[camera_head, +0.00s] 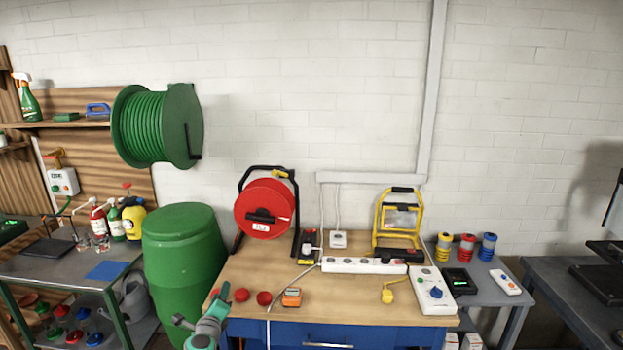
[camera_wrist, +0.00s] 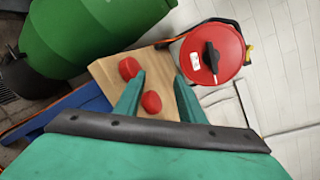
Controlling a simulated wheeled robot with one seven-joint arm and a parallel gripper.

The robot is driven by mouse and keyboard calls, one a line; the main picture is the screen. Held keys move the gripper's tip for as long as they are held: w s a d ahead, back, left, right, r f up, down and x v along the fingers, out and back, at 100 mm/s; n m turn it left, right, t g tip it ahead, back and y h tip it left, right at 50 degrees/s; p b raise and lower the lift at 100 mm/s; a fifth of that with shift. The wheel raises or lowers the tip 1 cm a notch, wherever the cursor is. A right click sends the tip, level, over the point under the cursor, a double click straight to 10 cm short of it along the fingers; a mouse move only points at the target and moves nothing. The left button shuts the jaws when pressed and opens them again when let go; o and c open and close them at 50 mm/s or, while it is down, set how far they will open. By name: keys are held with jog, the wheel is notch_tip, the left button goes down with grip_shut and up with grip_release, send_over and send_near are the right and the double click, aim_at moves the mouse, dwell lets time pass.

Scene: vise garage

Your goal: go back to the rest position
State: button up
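My gripper (camera_head: 217,304) is at the lower left of the head view, by the left end of the wooden workbench (camera_head: 335,304). In the wrist view its two green fingers (camera_wrist: 160,78) stand apart with nothing gripped. Past the fingers in that view are two red round objects (camera_wrist: 130,68) (camera_wrist: 151,102) on the bench; one shows in the gap between the fingers. In the head view several red round objects (camera_head: 264,298) lie just right of the gripper.
A green barrel (camera_head: 185,250) stands left of the bench. A red cable reel (camera_head: 266,210), a white power strip (camera_head: 352,265), an orange device (camera_head: 292,297) and a yellow work lamp (camera_head: 398,218) are on the bench. The front middle of the benchtop is clear.

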jog(key=s+a+f+m+g+y, duration=0.1)
jog(key=s+a+f+m+y, duration=0.1)
jog(key=s+a+f+m, duration=0.4)
jog(key=s+a+f+m+g+y, duration=0.1)
jog(key=s+a+f+g+y, duration=0.15)
jog(key=s+a, duration=0.4)
jog(key=s+d+f+m+y, duration=0.1)
jog(key=s+d+f+m, duration=0.1)
jog(key=s+m, duration=0.6)
jog(key=s+d+f+m+y, duration=0.1)
jog(key=s+d+f+m, duration=0.15)
jog(key=s+m, duration=0.5)
jog(key=s+d+f+m+t+h, duration=0.25)
jog(key=s+d+m+h, duration=0.25)
jog(key=s+d+m, duration=1.4)
jog(key=s+d+r+m+h, duration=0.1)
jog(key=s+d+r+m, duration=0.2)
jog(key=s+d, duration=0.6)
jog(key=s+d+r+m+h, duration=0.2)
jog(key=s+d+r, duration=0.4)
jog(key=s+d, duration=0.3)
jog(key=shift+s+m, duration=0.55)
jog(key=shift+s, duration=0.35)
